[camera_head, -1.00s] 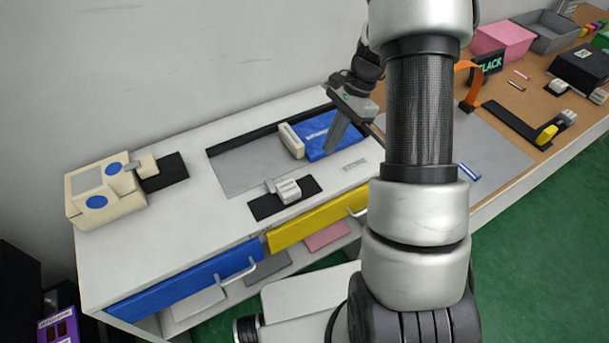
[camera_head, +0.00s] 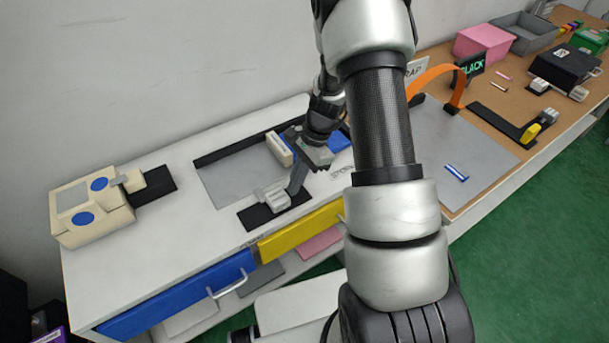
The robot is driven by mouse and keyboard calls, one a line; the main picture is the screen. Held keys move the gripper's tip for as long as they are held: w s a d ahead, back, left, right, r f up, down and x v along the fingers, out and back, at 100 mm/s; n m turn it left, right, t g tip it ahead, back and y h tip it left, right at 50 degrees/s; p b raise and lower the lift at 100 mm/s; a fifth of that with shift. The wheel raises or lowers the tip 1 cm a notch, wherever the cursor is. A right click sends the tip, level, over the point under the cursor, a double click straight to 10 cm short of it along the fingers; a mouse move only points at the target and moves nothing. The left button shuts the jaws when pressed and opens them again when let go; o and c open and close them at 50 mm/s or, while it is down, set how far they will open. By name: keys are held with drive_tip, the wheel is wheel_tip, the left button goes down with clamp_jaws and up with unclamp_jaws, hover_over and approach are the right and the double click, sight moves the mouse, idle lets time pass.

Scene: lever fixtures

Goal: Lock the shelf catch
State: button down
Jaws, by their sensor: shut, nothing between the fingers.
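A catch with a pale grey block-shaped lever (camera_head: 271,198) sits on a black base plate (camera_head: 257,219) at the front of the white cabinet top. I take it for the shelf catch; its label is too small to read. My gripper (camera_head: 296,186) is shut and empty, pointing down at the right end of this catch. Its fingertips are close beside the lever; I cannot tell if they touch it. The gripper hides the right part of the plate. Behind it, a cream block (camera_head: 279,149) stands at the grey recessed panel (camera_head: 230,183), with a blue piece (camera_head: 339,142) mostly hidden.
A cream box with blue discs (camera_head: 90,211) stands at the left with a black plate (camera_head: 158,186). Blue (camera_head: 180,297) and yellow (camera_head: 300,232) drawer fronts lie below. My arm covers the right of the cabinet. An orange arch (camera_head: 455,84) stands on the right bench.

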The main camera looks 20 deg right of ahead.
sight(273, 198)
drive_tip(key=shift+s+a, duration=0.1)
drive_tip(key=shift+a, duration=0.15)
drive_tip(key=a, duration=0.1)
drive_tip(key=s+a, duration=0.1)
drive_tip(key=a, duration=0.3)
drive_tip(key=shift+s+a, duration=0.25)
drive_tip(key=d, duration=0.1)
drive_tip(key=w+d, duration=0.1)
drive_tip(key=d, duration=0.2)
drive_tip(key=shift+w+d+r, duration=0.15)
drive_tip(key=shift+d+r, duration=0.1)
drive_tip(key=s+v, duration=0.1)
drive_tip(key=v, duration=0.8)
drive_tip(key=shift+w+r+p, duration=0.2)
drive_tip(key=shift+w+p, duration=0.2)
drive_tip(key=shift+w, duration=0.1)
drive_tip(key=shift+d, duration=0.15)
